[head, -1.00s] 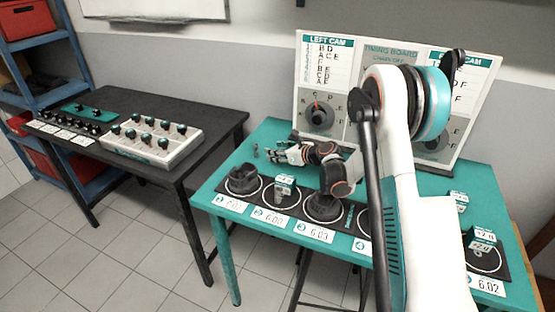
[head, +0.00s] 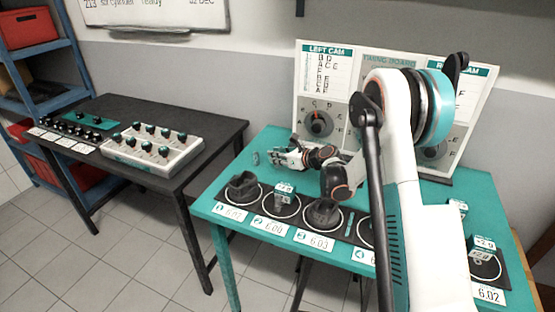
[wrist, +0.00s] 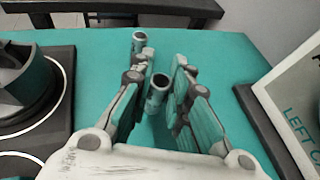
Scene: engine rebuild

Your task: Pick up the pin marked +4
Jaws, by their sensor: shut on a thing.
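My gripper (head: 287,157) is low over the back left part of the green table in the head view. In the wrist view, its two fingers (wrist: 158,92) are closed around a small greenish metal pin (wrist: 157,91) with a dark hollow top. A second, similar pin (wrist: 139,41) stands just beyond the fingertips; it also shows left of my gripper in the head view (head: 256,158). I cannot read a marking on either pin. The held pin is hidden by the fingers in the head view, and I cannot tell whether its lower end touches the table.
A dark mat with ringed stations and several dark parts (head: 243,187) runs along the front of the green table (head: 222,187). The timing board (head: 340,65) stands at the back. A black table with a knobbed tray (head: 158,145) is at left.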

